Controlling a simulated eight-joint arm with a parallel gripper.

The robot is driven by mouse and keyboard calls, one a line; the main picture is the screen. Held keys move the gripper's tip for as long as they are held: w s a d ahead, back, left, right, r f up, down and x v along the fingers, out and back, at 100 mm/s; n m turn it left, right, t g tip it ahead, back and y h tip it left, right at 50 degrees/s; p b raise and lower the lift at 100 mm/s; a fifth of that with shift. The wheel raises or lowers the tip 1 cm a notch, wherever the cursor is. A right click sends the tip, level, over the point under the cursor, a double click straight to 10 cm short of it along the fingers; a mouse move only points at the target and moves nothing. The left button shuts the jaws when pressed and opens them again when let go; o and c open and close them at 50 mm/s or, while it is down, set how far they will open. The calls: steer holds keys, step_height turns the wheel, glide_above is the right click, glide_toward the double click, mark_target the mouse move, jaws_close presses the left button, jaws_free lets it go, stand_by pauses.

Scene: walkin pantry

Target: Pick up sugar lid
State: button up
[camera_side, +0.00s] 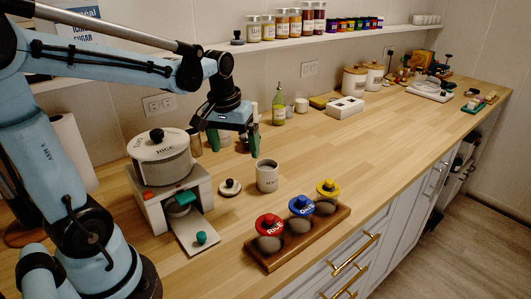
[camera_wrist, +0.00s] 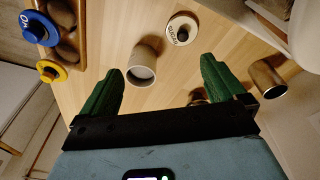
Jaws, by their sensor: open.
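The sugar lid (camera_side: 229,187), a round pale disc with a dark knob, lies on the counter between the rice dispenser and a grey canister. In the wrist view the lid (camera_wrist: 182,29) lies at the top, knob facing me, with lettering on its rim. The open grey canister (camera_side: 267,177) stands to its right in the side view; in the wrist view the canister (camera_wrist: 143,62) is below and left of the lid. My gripper (camera_side: 234,143) is open and empty above the counter. Its green fingers (camera_wrist: 162,68) are spread, with the lid beyond their tips.
A rice dispenser (camera_side: 165,170) stands left of the lid. A wooden rack (camera_side: 299,240) with red, blue and yellow lidded jars is at the front. A green bottle (camera_side: 279,108) stands behind. A brown cylinder (camera_wrist: 266,78) is near the right finger. Bare counter surrounds the lid.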

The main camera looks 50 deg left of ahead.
steer(key=a+f+n+g, duration=0.2)
steer(key=a, duration=0.2)
glide_above(230, 180)
steer(key=shift+h, duration=0.3)
step_height(230, 180, down, 6)
steer(key=shift+w+f, duration=0.15)
steer(key=shift+s+f, duration=0.15)
steer(key=shift+f, duration=1.25)
steer(key=shift+s+f, duration=0.1)
steer(key=shift+f, duration=1.25)
steer(key=shift+c, duration=0.3)
steer(key=c, duration=1.1)
steer(key=shift+o, duration=0.2)
steer(key=shift+r, duration=0.1)
